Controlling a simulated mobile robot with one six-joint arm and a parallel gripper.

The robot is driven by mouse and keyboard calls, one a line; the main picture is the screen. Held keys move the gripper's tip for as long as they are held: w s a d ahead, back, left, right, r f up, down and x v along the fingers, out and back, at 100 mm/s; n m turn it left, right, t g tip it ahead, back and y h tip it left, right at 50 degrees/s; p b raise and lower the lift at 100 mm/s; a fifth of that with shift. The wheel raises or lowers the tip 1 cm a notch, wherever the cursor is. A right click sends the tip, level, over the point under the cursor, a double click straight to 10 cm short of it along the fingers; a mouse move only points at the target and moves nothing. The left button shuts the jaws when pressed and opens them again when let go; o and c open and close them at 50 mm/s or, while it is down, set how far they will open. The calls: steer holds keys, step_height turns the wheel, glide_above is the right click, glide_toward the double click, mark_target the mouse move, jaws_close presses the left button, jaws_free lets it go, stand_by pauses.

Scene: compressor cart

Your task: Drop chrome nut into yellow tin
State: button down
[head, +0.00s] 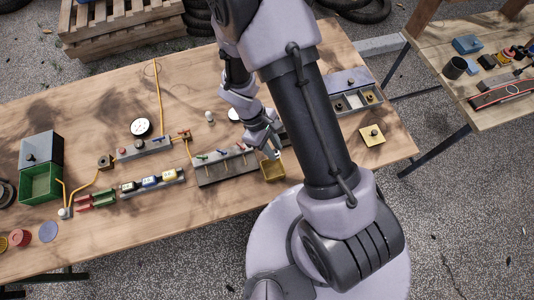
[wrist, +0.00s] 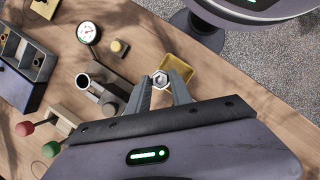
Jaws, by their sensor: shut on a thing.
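The chrome nut (wrist: 161,79) is a small shiny ring between the fingertips of my gripper (wrist: 166,82) in the wrist view. My gripper is shut on it. The yellow tin (wrist: 177,68) is an open square box just beyond the fingertips, and the nut overlaps its near left edge in that view. In the head view the tin (head: 273,170) stands near the table's front edge, with my gripper (head: 270,152) right at its back side. The nut cannot be made out in the head view. The height of the nut over the tin is hard to tell.
A grey manifold with small coloured valves (head: 224,164) stands just left of the tin. A yellow square plate with a knob (head: 371,135) and a grey compartment tray (head: 357,99) lie to the right. A green box (head: 40,184) is at the far left.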

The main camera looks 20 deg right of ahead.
steer(key=f+b, duration=0.1)
steer(key=f, duration=0.1)
steer(key=f+b, duration=0.3)
steer(key=f, duration=0.1)
steer(key=shift+s, duration=0.3)
steer(key=c, duration=1.1)
jaws_free()
steer(key=shift+r, duration=0.15)
steer(key=p+v, duration=0.5)
steer(key=v, duration=1.2)
steer(key=shift+w+r, duration=0.1)
steer(key=shift+r, duration=0.1)
steer(key=shift+r, duration=0.1)
steer(key=s+r+m+t+y+b, duration=0.1)
steer(key=s+r+m+t+b, duration=0.2)
steer(key=s+m+b, duration=0.1)
steer(key=s+d+r+m+t+y+b, duration=0.1)
steer(key=s+r+m+t+y+b, duration=0.1)
steer(key=s+r+m+t+b, duration=0.1)
steer(key=s+r+m+t+y+b, duration=0.2)
steer(key=s+r+m+t+b, duration=0.1)
steer(key=s+r+m+b, duration=0.2)
steer(key=shift+d+r+m, duration=0.15)
steer(key=shift+m, duration=0.55)
